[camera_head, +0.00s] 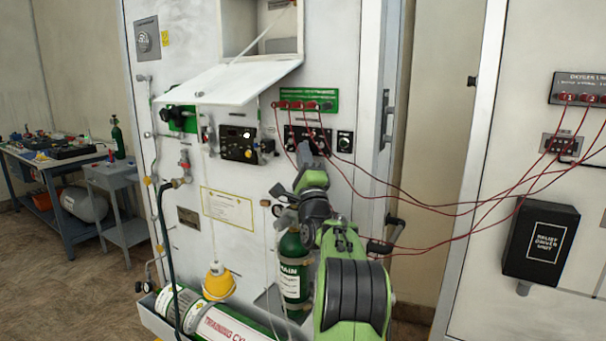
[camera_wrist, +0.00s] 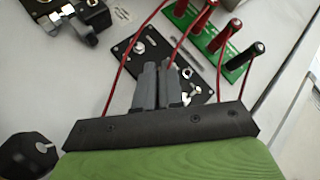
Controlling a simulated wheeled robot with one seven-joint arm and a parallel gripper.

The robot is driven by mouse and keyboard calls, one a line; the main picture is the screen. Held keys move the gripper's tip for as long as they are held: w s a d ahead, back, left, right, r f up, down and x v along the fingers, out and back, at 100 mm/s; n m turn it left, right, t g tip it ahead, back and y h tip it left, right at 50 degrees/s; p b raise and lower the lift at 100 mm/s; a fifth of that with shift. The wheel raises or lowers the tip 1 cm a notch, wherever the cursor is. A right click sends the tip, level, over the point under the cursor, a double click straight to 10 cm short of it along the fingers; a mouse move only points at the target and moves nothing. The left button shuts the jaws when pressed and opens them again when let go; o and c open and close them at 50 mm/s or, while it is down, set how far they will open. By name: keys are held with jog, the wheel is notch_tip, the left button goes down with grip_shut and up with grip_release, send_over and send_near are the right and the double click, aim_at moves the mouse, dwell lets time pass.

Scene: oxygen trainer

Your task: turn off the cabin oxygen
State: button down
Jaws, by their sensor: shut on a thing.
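My gripper (camera_head: 306,148) reaches up to a small black switch panel (camera_head: 296,134) on the white wall unit. In the wrist view, the grey fingers (camera_wrist: 165,68) are close together over the same black panel (camera_wrist: 135,42). They are shut on a small part of it, probably a toggle switch, which the fingertips hide. Silver toggle levers (camera_wrist: 187,73) show just right of the fingers. The panel's labels are too small to read, so I cannot tell which control is the cabin oxygen.
A green terminal board (camera_head: 308,99) with red plugs sits above, and red wires (camera_head: 425,208) hang across to the right panel, passing close by my gripper. A black control box (camera_head: 238,144) is to the left. An open white flap (camera_head: 225,82) juts out above.

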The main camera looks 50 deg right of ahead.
jog(key=shift+n+t+b, duration=0.5)
jog(key=shift+n+b, duration=0.1)
jog(key=c, duration=1.5)
grip_release()
jog(key=shift+c, duration=0.2)
jog(key=shift+d, duration=0.1)
jog(key=shift+f, duration=0.15)
